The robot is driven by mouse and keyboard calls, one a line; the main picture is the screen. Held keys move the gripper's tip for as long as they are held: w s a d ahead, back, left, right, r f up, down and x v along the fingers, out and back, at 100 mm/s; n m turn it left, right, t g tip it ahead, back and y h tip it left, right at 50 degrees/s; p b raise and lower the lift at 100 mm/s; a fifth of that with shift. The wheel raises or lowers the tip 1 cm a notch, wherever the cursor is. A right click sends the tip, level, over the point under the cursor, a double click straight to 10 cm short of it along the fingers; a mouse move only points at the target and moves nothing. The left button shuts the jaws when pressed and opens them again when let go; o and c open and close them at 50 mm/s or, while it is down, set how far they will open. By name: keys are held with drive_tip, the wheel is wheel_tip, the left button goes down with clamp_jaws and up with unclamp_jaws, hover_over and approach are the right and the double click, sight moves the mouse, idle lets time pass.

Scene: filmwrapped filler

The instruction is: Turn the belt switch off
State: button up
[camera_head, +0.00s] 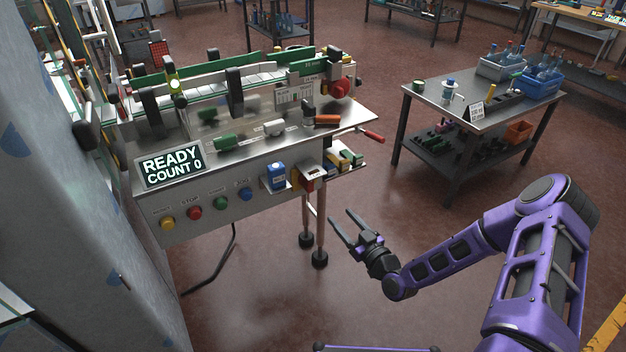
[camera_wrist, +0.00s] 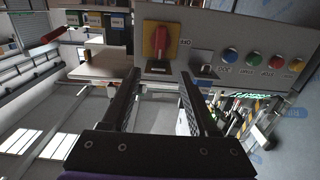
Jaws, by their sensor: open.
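A red rotary knob on a yellow plate (camera_wrist: 160,45) sits on the grey control panel in the wrist view, its grip running along the picture's vertical. The same knob (camera_head: 304,181) shows at the right end of the machine's front in the head view, partly hidden by nearby things. No label naming it as the belt switch is readable. My gripper (camera_head: 341,222) is open and empty, in front of and to the right of the panel, pointing towards it. In the wrist view my gripper (camera_wrist: 158,82) has its fingers apart, with the knob beyond the gap, not touched.
The panel also carries yellow (camera_head: 167,222), red (camera_head: 194,212), green (camera_head: 221,202) and blue (camera_head: 245,193) buttons. A display (camera_head: 171,165) reads READY COUNT 0. A small shelf (camera_head: 345,172) with coloured blocks juts out right of the knob. A side table (camera_head: 440,140) stands right; floor between is clear.

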drive_tip(key=x, duration=1.7)
drive_tip(key=shift+a+r, duration=0.2)
drive_tip(key=shift+r, duration=0.05)
drive_tip(key=shift+w, duration=0.1)
drive_tip(key=shift+c, duration=0.2)
clamp_jaws()
